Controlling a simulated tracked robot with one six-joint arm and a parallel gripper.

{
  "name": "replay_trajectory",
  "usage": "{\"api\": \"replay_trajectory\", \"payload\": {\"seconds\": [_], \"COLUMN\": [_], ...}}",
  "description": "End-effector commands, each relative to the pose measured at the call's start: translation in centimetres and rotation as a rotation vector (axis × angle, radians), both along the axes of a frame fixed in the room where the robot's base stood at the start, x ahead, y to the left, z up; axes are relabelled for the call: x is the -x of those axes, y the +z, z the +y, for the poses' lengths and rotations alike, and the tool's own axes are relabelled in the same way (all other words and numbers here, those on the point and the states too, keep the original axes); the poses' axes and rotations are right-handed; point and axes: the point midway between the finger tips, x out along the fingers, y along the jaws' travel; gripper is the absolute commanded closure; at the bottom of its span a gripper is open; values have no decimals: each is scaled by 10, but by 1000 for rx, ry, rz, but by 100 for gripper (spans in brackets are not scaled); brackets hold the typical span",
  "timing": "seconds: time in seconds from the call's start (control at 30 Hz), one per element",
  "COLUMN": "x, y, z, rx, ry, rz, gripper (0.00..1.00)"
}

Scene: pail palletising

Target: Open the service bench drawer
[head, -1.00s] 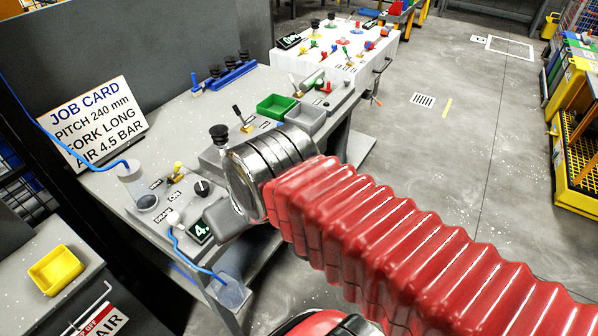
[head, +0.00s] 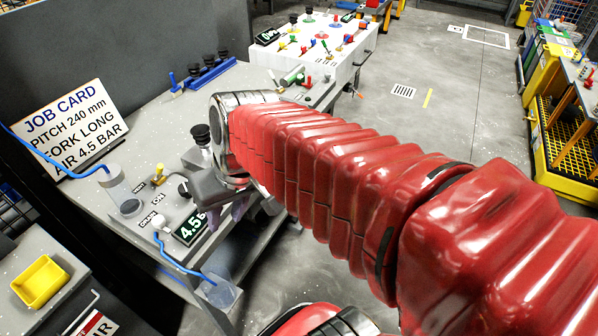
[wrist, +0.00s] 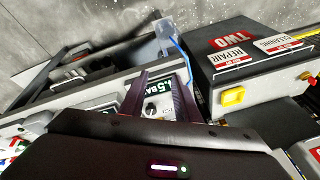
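The service bench (head: 165,115) is the grey bench with a job card, knobs and a 4.5 bar display on its top. My gripper (head: 240,208) is low over its front edge, partly behind my red-sleeved arm in the head view. In the wrist view my gripper (wrist: 161,70) is open, with two dark purple fingers apart and nothing between them. The display (wrist: 158,84) and a knob show beyond the gap. A dark, boxy structure (wrist: 95,72) juts from the bench front; I cannot tell whether it is the drawer.
A clear cup (head: 222,292) with a blue hose hangs at the bench's near corner. A side bench with a yellow bin (head: 40,282) stands at lower left. A white table (head: 340,62) stands behind. The floor (head: 440,130) to the right is mostly clear.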

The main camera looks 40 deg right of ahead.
Motion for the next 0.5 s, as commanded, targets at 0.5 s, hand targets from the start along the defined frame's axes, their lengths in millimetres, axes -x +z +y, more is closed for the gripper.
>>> {"api": "replay_trajectory", "payload": {"seconds": [0.5], "x": [-57], "y": [-43], "z": [-47], "rx": [-328], "ry": [-130], "rz": [141], "gripper": [71]}}
